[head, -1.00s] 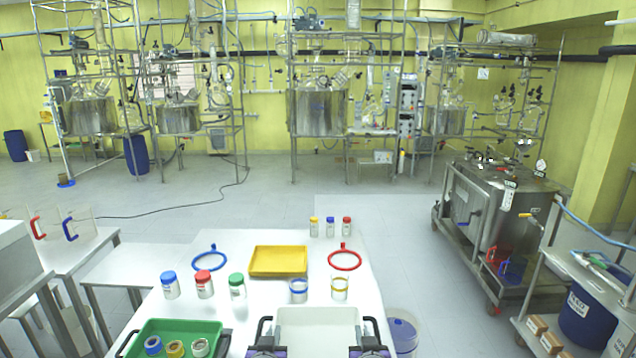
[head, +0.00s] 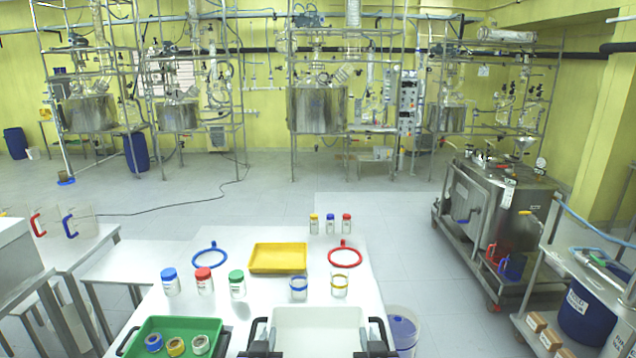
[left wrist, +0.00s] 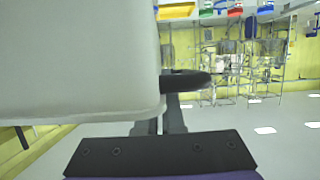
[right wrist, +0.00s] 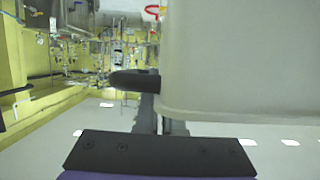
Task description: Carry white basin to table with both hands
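The white basin (head: 318,325) is at the front of the white table in the head view, with a black handle on each side. Its pale wall fills the upper left of the left wrist view (left wrist: 75,60) and the upper right of the right wrist view (right wrist: 240,60). My left gripper (head: 262,342) is at the left handle, its fingers close together on it. My right gripper (head: 373,342) is at the right handle in the same way. The basin looks level. Its underside is hidden, so I cannot tell whether it touches the table.
A green tray (head: 130,342) with tape rolls is close left of the basin. Behind stand jars, a yellow tray (head: 278,258) and blue and red rings. A blue-and-white bucket (head: 403,330) is close on the right. A low white table (head: 128,268) is at left; open floor lies beyond.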

